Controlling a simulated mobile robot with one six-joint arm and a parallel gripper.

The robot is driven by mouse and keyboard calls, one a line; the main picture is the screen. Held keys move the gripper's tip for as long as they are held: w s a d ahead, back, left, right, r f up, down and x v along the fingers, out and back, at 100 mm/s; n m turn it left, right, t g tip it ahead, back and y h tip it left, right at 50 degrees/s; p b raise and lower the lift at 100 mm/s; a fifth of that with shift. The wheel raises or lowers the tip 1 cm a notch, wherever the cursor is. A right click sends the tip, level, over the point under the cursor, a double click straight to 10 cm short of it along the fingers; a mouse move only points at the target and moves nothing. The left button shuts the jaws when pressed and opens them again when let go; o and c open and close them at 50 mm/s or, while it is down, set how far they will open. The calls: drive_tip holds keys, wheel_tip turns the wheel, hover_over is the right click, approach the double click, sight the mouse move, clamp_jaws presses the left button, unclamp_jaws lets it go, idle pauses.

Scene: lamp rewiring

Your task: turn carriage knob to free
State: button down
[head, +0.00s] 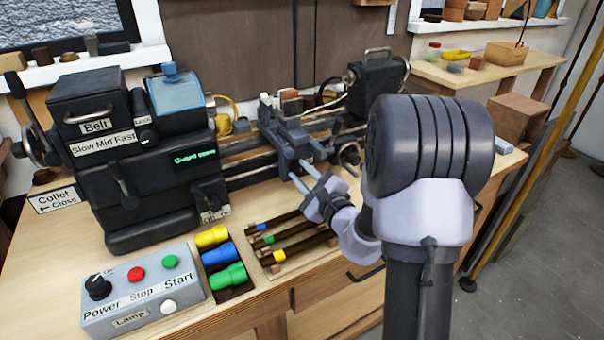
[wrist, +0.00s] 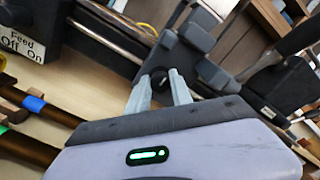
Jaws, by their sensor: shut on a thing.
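The carriage knob (wrist: 159,78) is a small dark round knob on the front of the grey lathe carriage. In the wrist view it sits between the tips of my gripper (wrist: 160,88), which is shut on it. In the head view my gripper (head: 303,179) reaches to the front of the carriage (head: 288,140). The knob is hidden there by the fingers. I cannot read any marking for the knob's position.
The headstock (head: 140,150) stands at the left and the tailstock (head: 378,82) at the right. A handwheel (head: 349,155) is close to my wrist. A rack of dark rods (head: 285,240), coloured collets (head: 220,258) and a control box (head: 143,292) lie in front.

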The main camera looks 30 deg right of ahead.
drive_tip(key=c, duration=1.1)
unclamp_jaws()
drive_tip(key=shift+c, duration=0.2)
drive_tip(key=s+p, duration=1.4)
drive_tip(key=s, duration=0.3)
drive_tip(key=shift+s+d+p, duration=0.25)
drive_tip(key=shift+p, duration=0.05)
